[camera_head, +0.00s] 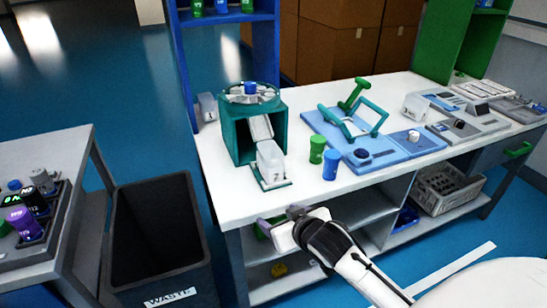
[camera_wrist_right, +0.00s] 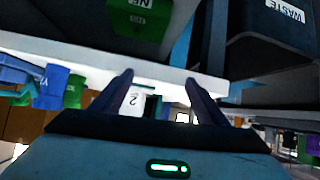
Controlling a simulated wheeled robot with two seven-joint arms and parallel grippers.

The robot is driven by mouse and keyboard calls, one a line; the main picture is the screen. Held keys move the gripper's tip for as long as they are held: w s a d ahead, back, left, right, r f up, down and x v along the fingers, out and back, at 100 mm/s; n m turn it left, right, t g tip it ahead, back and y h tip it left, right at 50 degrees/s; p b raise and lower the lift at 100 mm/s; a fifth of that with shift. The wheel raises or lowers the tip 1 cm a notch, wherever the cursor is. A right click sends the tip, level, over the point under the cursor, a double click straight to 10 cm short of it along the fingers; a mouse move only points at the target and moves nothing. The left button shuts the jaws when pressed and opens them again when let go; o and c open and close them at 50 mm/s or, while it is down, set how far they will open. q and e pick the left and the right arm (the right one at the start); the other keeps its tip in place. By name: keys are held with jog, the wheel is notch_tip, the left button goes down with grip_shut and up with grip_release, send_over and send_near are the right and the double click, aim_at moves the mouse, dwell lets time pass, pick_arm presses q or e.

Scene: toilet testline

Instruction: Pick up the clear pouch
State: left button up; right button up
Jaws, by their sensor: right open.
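I cannot pick out a clear pouch for certain. A pale translucent container (camera_head: 270,160) with a dark mark stands on the small plate in front of the teal dispenser (camera_head: 240,135). A similar translucent container (camera_head: 415,107) stands farther right on the table. My right gripper (camera_head: 278,222) is in front of the table's front edge, below and apart from the teal dispenser. In the right wrist view the gripper (camera_wrist_right: 160,82) has its fingers apart with nothing held. A white labelled block (camera_wrist_right: 134,103) shows beyond them, partly hidden by the left finger. My left gripper is not in view.
The white table's edge (camera_head: 335,198) lies just beyond my right gripper, with shelves below. Green (camera_head: 317,150) and blue (camera_head: 330,164) cups stand near that edge. A blue tray (camera_head: 385,150) holds a press. A black waste bin (camera_head: 160,230) stands left.

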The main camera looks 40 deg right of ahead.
aim_at(275, 168)
jog(key=w+d+r, duration=0.1)
jog(key=w+r, duration=0.1)
jog(key=w+d+r+m+t+h, duration=0.1)
jog(key=w+d+r, duration=0.1)
jog(key=w+d+r+t, duration=0.1)
jog(key=w+d+r, duration=0.1)
jog(key=shift+w+d+r, duration=0.1)
jog(key=shift+w+r, duration=0.1)
jog(key=shift+w, duration=0.1)
jog(key=x, duration=0.4)
jog(key=shift+w+d+r, duration=0.2)
jog(key=shift+w, duration=0.15)
jog(key=shift+b+x, duration=0.35)
jog(key=shift+x, duration=2.55)
jog(key=shift+d, duration=0.2)
jog(key=c, duration=1.2)
jog(key=shift+r, duration=0.1)
